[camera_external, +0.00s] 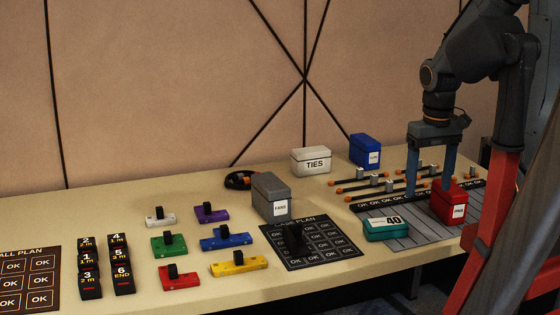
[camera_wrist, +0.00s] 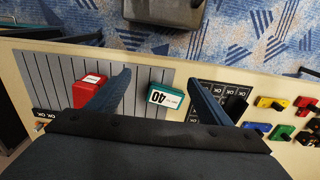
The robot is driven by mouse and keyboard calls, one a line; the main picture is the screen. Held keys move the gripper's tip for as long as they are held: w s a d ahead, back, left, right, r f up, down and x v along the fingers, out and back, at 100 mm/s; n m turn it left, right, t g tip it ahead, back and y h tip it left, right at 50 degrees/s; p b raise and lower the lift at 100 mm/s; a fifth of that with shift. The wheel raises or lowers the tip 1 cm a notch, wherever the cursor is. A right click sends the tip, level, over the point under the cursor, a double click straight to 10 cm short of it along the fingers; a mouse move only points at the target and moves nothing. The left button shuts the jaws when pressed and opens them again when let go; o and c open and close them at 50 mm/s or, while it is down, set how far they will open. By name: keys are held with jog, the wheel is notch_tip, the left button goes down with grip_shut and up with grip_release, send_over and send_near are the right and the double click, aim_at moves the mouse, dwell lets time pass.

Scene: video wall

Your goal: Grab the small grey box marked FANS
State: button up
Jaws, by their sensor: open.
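The small grey box marked FANS (camera_external: 270,190) stands upright on the beige table, at the back left corner of the black CASE PLAN mat (camera_external: 335,252). I do not make it out in the wrist view. My gripper (camera_external: 430,191) is at the right side of the table, well to the right of the grey box. It points down with its two blue fingers apart and nothing between them. In the wrist view my gripper (camera_wrist: 159,80) has its fingers spread above the teal box marked 40 (camera_wrist: 167,99).
The teal box (camera_external: 386,229) and a red box (camera_external: 448,203) stand near my gripper on a striped mat. A white TIES box (camera_external: 311,160) and blue box (camera_external: 365,150) stand behind. Rods with orange ends (camera_external: 370,183) lie between. Coloured blocks (camera_external: 225,238) are left.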

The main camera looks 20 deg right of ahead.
jog(key=w+a+r+t, duration=0.1)
jog(key=w+a, duration=0.2)
jog(key=w, duration=0.4)
jog(key=w+a, duration=0.3)
jog(key=w, duration=0.4)
jog(key=t, duration=0.3)
send_over(270, 181)
jog(key=s, duration=0.2)
jog(key=shift+n, duration=0.3)
jog(key=f, duration=0.7)
jog(key=shift+w+f+b, duration=0.1)
jog(key=shift+w+b, duration=0.25)
jog(key=shift+b, duration=0.05)
jog(key=shift+w+f, duration=0.1)
jog(key=shift+f, duration=0.55)
jog(key=p+x, duration=0.1)
jog(key=x, duration=0.5)
jog(key=shift+w+f+p, duration=0.1)
jog(key=shift+f+p, duration=0.25)
jog(key=shift+f, duration=0.05)
jog(key=shift+w+f, duration=0.1)
jog(key=shift+f, duration=0.15)
jog(key=shift+f, duration=0.2)
jog(key=shift+c, duration=0.2)
